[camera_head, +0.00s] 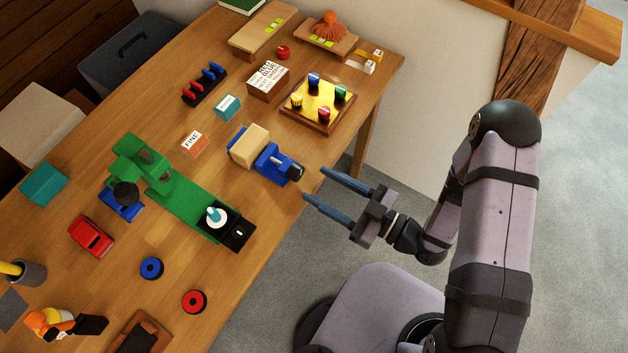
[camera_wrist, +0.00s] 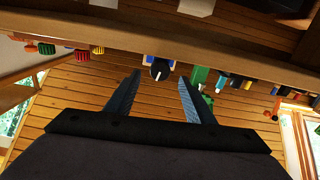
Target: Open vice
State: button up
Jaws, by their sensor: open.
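The vice (camera_head: 272,165) is blue, with a pale wooden block (camera_head: 249,146) at its far left end and a dark round knob or handle (camera_head: 296,173) at its near right end. It stands near the table's right edge. Whether its jaws are apart or closed on the block I cannot tell. My gripper (camera_head: 313,183) is open and empty, just off the table edge, with its two fingers pointing at the dark knob from a short distance. In the wrist view the knob (camera_wrist: 160,69) shows beyond and between the open fingertips (camera_wrist: 161,77), not touched.
A green machine (camera_head: 190,205) with a black end block stands left of the vice. A yellow-topped board (camera_head: 318,103) with coloured pegs lies behind it. Orange (camera_head: 194,144) and teal (camera_head: 227,107) labelled blocks sit nearby. Space off the table's right edge is free.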

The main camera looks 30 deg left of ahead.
jog(key=shift+d, duration=1.35)
